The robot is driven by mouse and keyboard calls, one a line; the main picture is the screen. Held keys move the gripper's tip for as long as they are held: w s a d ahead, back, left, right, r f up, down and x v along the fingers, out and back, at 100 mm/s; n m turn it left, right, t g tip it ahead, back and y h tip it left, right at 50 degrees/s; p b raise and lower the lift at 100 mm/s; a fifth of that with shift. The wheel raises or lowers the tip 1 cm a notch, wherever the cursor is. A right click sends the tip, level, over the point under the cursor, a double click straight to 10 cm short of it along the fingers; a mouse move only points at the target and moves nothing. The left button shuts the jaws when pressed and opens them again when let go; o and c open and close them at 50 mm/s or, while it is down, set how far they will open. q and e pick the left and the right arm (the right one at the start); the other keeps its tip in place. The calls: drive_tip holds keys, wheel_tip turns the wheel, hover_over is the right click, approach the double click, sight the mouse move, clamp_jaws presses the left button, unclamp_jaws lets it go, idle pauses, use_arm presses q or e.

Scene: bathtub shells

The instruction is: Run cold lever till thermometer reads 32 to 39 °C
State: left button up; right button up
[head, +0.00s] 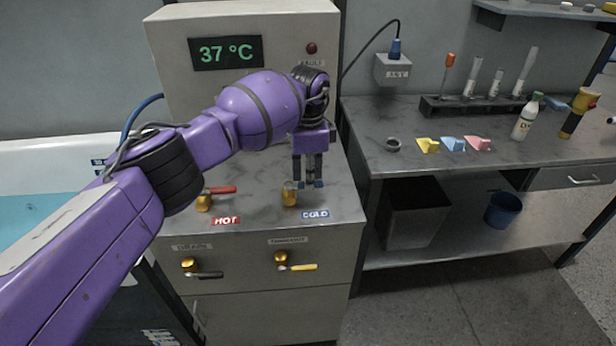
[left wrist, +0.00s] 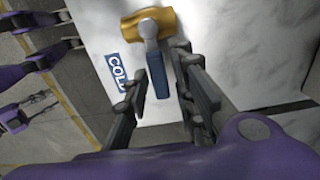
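The thermometer display (head: 225,52) on the grey cabinet reads 37 °C in green. The cold lever has a brass body (head: 289,195) and a blue handle, and stands above the blue COLD label (head: 315,214). My left gripper (head: 307,185) points down at this lever and hides part of its handle in the head view. In the left wrist view, the blue handle (left wrist: 158,80) lies between the two open fingers, with gaps visible beside it. Whether a finger touches it I cannot tell. My right gripper is absent from the head view; purple parts at the left wrist view's edge are unclear.
The red hot lever (head: 220,190) is close on the left, above the HOT label (head: 226,221). The drain lever (head: 205,273) and a yellow lever (head: 298,267) are on the cabinet front. The tub (head: 60,150) holds blue water. A bench (head: 365,145) stands right.

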use_arm(q)
drive_tip(key=shift+o, duration=0.4)
wheel_tip(320, 180, up, 12)
idle(0.4)
drive_tip(key=shift+s+f, duration=0.1)
drive_tip(key=shift+f, duration=0.1)
